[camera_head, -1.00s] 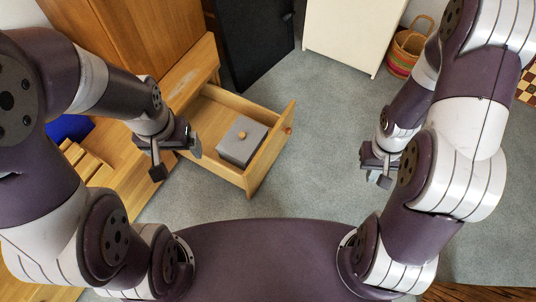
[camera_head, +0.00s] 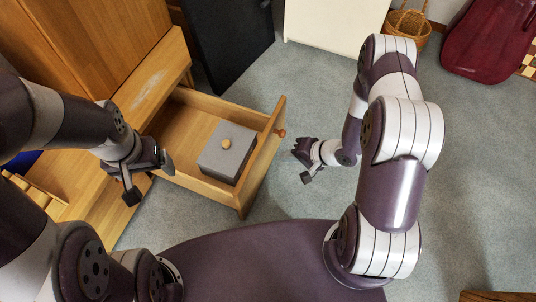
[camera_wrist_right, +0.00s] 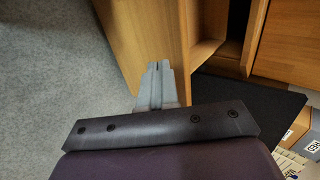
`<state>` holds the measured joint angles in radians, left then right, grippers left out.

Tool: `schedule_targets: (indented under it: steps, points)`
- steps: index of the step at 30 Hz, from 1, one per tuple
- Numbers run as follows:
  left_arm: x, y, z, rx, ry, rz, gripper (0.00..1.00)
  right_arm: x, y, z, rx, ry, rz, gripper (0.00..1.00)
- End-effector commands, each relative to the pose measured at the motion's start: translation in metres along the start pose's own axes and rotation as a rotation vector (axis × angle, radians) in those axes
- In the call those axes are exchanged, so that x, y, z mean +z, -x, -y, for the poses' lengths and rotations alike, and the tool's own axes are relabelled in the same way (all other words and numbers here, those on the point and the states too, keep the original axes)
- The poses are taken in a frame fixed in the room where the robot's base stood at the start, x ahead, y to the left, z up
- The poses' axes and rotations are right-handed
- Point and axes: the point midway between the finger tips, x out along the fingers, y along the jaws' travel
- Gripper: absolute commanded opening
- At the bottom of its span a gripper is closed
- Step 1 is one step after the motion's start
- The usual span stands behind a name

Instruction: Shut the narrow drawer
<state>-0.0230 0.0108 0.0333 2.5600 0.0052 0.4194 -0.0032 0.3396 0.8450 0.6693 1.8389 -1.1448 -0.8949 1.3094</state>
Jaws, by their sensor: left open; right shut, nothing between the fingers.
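The narrow wooden drawer (camera_head: 262,150) stands pulled out of the wooden cabinet in the head view, with a round knob (camera_head: 281,132) on its front. A grey box (camera_head: 227,152) with a wooden knob on top sits inside it. My right gripper (camera_head: 303,165) is shut and empty, out beyond the drawer front and apart from it in the head view. In the right wrist view its closed fingers (camera_wrist_right: 158,76) point at a wooden panel (camera_wrist_right: 145,35); I cannot tell whether they touch it. My left gripper (camera_head: 151,180) is open and empty, left of the drawer.
The wooden cabinet (camera_head: 105,50) stands behind the drawer. A dark panel (camera_head: 230,40) and a white cabinet (camera_head: 335,20) stand at the back. A basket (camera_head: 408,28) and a dark red item (camera_head: 488,40) are at the back right. Grey carpet around the drawer front is clear.

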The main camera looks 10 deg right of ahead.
Motion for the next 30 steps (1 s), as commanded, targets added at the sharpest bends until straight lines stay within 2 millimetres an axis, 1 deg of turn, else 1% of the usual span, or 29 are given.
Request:
schedule_targets:
  steps: [1, 3, 5, 6, 9, 15, 26, 30]
  points:
    - [0.002, -0.013, 0.000, 0.000, 0.000, 0.000, 0.88, 0.001, -0.016, -0.005, 0.000, 0.004, 0.003, 0.00]
    - [0.003, -0.021, 0.000, 0.000, 0.000, 0.000, 0.88, 0.001, -0.030, -0.005, 0.000, 0.004, 0.003, 0.00]
    - [0.003, -0.027, 0.000, 0.000, 0.000, 0.000, 0.88, 0.001, -0.042, -0.004, 0.000, 0.005, 0.002, 0.00]
    - [0.004, -0.029, 0.000, 0.000, 0.000, 0.000, 0.88, 0.000, -0.045, 0.004, 0.000, 0.006, 0.001, 0.00]
    - [0.004, -0.035, 0.000, 0.000, 0.000, 0.000, 0.88, 0.000, -0.055, 0.015, -0.001, 0.005, 0.001, 0.00]
    - [0.005, -0.040, 0.000, 0.000, 0.000, 0.000, 0.88, 0.000, -0.063, 0.026, 0.000, 0.003, -0.001, 0.00]
    - [0.005, -0.039, 0.000, 0.000, 0.000, 0.000, 0.88, 0.000, -0.063, 0.028, 0.001, 0.002, -0.001, 0.00]
    - [0.004, -0.036, 0.000, 0.000, 0.000, 0.000, 0.88, 0.000, -0.066, 0.032, 0.001, 0.001, -0.001, 0.00]
